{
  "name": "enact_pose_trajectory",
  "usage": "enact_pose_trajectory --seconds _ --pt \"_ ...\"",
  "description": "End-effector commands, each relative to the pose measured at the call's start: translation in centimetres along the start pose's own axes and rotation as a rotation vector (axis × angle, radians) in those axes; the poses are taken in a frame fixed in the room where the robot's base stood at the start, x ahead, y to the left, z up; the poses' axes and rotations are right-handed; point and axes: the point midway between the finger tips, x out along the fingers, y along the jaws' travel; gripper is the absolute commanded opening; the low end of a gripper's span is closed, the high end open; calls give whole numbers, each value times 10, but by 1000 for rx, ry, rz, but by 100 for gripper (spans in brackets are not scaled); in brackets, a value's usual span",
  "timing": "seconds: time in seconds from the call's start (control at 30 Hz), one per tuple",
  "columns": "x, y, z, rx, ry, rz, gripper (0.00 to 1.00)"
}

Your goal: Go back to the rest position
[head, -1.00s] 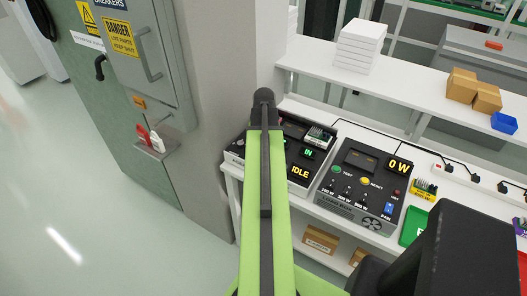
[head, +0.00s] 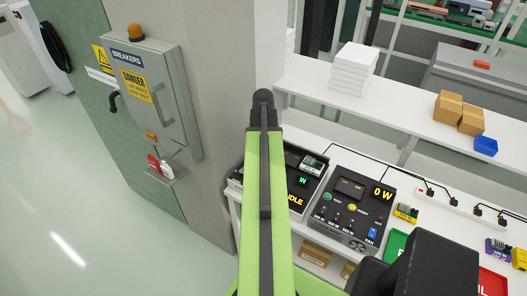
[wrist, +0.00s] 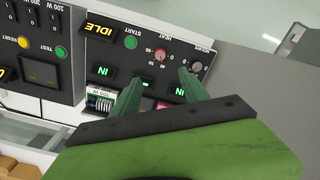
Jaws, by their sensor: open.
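My green arm (head: 264,200) stretches up the middle of the head view, over the left edge of the bench. My gripper (wrist: 160,76) shows in the wrist view with its two dark green fingers apart and nothing held between them. The fingers are above a black control panel (wrist: 209,48) with an IDLE display, a green START button and knobs. In the head view my arm hides part of this panel (head: 311,186). The gripper itself cannot be made out there.
A second black panel (head: 345,211) reading 0 W stands to the right. White boxes (head: 352,68) and cardboard boxes (head: 447,108) sit on the shelf behind. A grey breaker cabinet (head: 152,95) is on the left. The floor (head: 60,200) at left is clear.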

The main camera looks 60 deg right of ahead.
Motion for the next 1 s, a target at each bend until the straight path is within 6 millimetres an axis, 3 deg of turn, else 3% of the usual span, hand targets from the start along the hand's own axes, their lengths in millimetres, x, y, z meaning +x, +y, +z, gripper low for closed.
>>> enact_pose_trajectory --seconds 0.43,0.53,0.63,0.77,0.8,0.87,1.0 --pt "1 0 0 0 0 0 52" --pt "5 -16 1 -27 0 0 52" --pt "17 -70 6 -119 0 -1 52" --pt "38 -176 38 -307 0 0 52" --pt "43 -208 52 -366 0 0 52" --pt "51 -251 78 -452 0 0 52" --pt "70 -341 151 -657 0 0 52"
